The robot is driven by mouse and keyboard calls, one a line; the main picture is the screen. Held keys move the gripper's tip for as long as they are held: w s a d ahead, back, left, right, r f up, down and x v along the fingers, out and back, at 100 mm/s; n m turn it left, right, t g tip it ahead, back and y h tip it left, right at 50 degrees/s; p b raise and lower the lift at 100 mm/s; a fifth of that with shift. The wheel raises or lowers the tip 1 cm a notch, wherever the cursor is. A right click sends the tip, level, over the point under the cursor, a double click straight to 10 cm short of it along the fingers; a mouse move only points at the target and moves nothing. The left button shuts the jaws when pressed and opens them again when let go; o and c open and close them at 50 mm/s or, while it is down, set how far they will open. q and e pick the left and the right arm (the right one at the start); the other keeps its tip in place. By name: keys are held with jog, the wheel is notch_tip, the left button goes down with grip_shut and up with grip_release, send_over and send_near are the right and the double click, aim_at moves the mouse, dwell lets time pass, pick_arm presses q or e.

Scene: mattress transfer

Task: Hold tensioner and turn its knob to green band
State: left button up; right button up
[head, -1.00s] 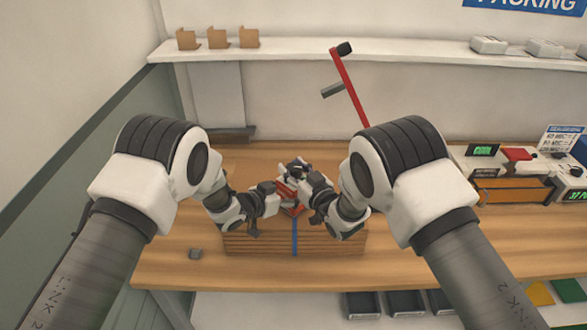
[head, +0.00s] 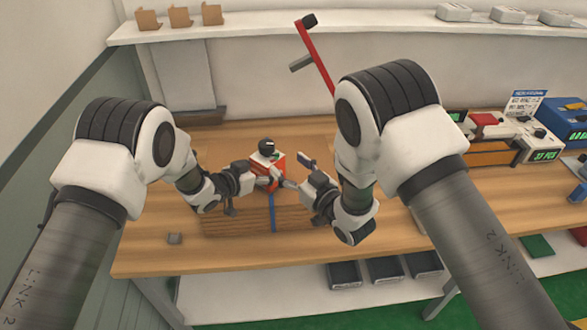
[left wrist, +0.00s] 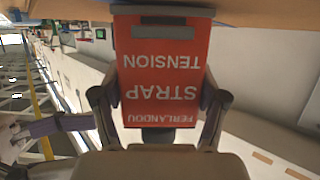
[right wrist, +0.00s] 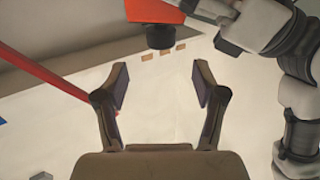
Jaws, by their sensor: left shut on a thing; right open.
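The strap tensioner (head: 266,168) is a red box with white lettering, standing over the blue strap (head: 272,212) on a brown slatted stack (head: 235,221). Its black knob (head: 267,146) is on top, with a small white mark and a bit of green near it; the exact setting is too small to read. My left gripper (head: 264,181) is shut on the tensioner, its fingers at both sides of the red face (left wrist: 165,65) in the left wrist view. My right gripper (head: 298,173) is open and empty, right of the tensioner. The right wrist view shows the knob (right wrist: 160,37) beyond its fingers.
A red lever (head: 317,60) rises behind my right arm. Devices with displays, including a blue one (head: 560,122), stand at the table's right. A shelf (head: 370,27) runs along the wall. Dark bins (head: 345,274) sit below the table.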

pick_arm(q)
jog(key=shift+w, duration=0.1)
pick_arm(e)
jog(key=shift+v, duration=0.85)
pick_arm(q)
jog(key=o, duration=1.9)
jog(key=shift+c, duration=0.2)
